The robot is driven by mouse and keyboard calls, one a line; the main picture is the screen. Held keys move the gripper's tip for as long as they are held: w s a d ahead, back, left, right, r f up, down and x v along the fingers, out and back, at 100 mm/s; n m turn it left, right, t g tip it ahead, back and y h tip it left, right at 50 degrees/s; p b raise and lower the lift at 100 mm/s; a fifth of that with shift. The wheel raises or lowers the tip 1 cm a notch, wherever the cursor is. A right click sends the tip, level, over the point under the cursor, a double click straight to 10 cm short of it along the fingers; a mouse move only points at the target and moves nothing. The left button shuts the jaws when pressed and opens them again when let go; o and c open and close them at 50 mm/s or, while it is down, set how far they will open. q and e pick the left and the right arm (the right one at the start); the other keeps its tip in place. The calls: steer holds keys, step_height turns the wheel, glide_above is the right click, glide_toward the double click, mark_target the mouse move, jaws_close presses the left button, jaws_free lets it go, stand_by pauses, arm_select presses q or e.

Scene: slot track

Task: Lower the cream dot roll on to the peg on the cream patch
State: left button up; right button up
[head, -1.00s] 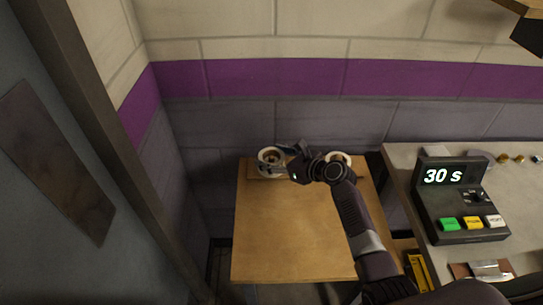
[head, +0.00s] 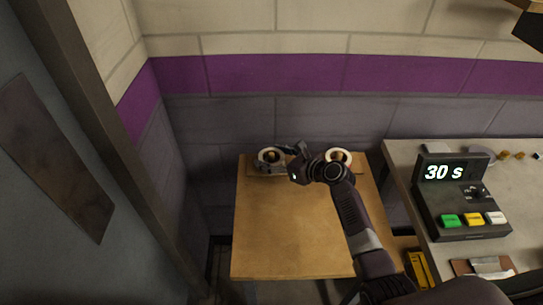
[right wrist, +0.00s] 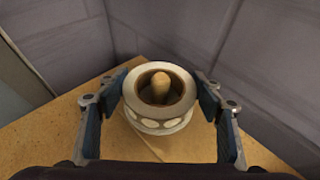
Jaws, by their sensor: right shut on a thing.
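The cream dot roll (right wrist: 160,123) is a pale ring with round light dots on its side. It is between the two fingers of my right gripper (right wrist: 161,98), which is shut on it. The rounded tip of a wooden peg (right wrist: 161,85) shows inside the roll's hole. In the head view the roll (head: 262,160) is at the back left of the wooden table, with my right gripper (head: 284,151) at its right side. The cream patch under the roll is hidden, and I cannot tell whether the roll touches down. My left gripper is not in view.
A second pale roll (head: 347,155) stands around a peg at the back right, partly behind my right arm. The front of the wooden table (head: 285,235) is clear. A timer box (head: 455,200) reading 30 s stands on the grey counter at the right. Walls stand close behind.

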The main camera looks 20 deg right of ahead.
steer(key=shift+f, duration=0.25)
steer(key=o, duration=1.2)
steer(key=shift+o, duration=0.2)
steer(key=shift+s, duration=0.1)
